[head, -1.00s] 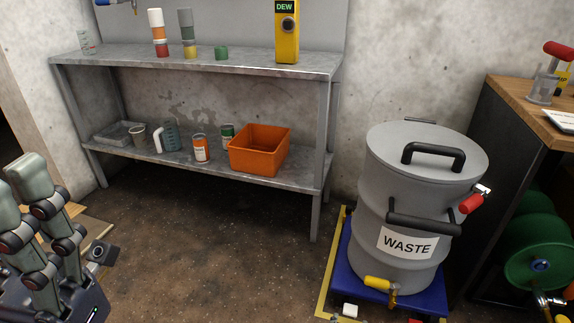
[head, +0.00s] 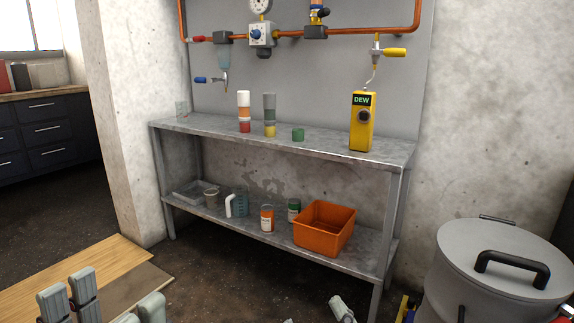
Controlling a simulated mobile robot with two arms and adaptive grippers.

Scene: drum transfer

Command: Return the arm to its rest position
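My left gripper (head: 104,300) shows at the bottom left. Its grey fingertips point up, with a gap and nothing held between the two sides; its palm is cut off by the frame. A light grey tip (head: 340,308) at the bottom centre looks like part of my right gripper, but too little shows to tell its state. The grey waste drum (head: 455,275) stands at the lower right, its lid (head: 470,245) on and a black handle (head: 512,262) on top. Its label and lower body are out of frame.
A metal shelf (head: 300,255) stands against the wall, with an orange bin (head: 325,228) and cans below, stacked cups and a yellow DEW device (head: 361,122) above. Copper pipes (head: 360,31) run over it. Wooden boards (head: 75,265) lie at left.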

